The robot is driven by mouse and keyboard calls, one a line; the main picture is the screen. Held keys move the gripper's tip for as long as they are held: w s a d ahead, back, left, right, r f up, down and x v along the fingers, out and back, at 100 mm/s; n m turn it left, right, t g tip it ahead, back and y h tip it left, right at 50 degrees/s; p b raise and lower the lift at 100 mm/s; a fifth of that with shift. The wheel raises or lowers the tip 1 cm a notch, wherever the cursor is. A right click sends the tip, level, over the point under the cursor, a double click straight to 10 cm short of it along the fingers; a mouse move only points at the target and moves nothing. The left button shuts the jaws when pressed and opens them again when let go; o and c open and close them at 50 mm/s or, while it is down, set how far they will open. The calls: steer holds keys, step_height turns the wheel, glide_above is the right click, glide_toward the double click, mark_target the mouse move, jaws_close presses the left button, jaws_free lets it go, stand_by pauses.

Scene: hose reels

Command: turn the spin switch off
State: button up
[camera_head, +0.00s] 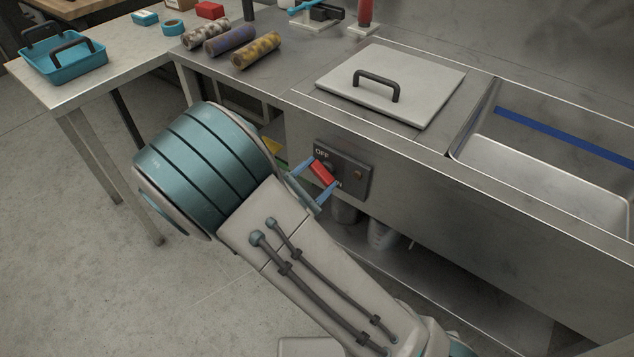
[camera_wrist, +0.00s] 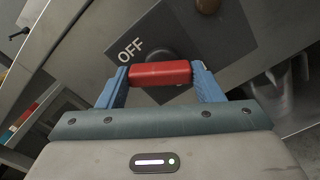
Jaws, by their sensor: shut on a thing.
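The spin switch has a red handle (camera_head: 322,173) in front of a dark panel (camera_head: 357,176) on the front of the steel sink unit. The panel carries the word OFF at its upper left and a partly covered ON label lower down. A small orange-brown knob or lamp (camera_head: 358,174) sits to the right on the panel. My gripper (camera_head: 318,180) is shut on the red handle. In the wrist view the blue fingers of my gripper (camera_wrist: 160,80) press on both ends of the red handle (camera_wrist: 161,73), just below the OFF label (camera_wrist: 131,50).
A grey lid with a black handle (camera_head: 432,85) lies on the counter above the panel. An open sink basin (camera_head: 560,165) is to the right. Several rolls (camera_head: 256,50) lie at the back. A blue tray (camera_head: 62,62) stands on the left table. Containers (camera_head: 382,236) sit below the panel.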

steer(key=m+b, duration=0.6)
steer(key=shift+d+f, duration=0.15)
steer(key=shift+f, duration=0.2)
steer(key=m+b, duration=0.4)
steer(key=b, duration=0.1)
steer(key=shift+s+r, duration=0.1)
steer(key=shift+r+m+b, duration=0.15)
steer(key=shift+m+b, duration=0.35)
steer(key=shift+b, duration=0.2)
steer(key=shift+r, duration=0.1)
steer(key=o, duration=1)
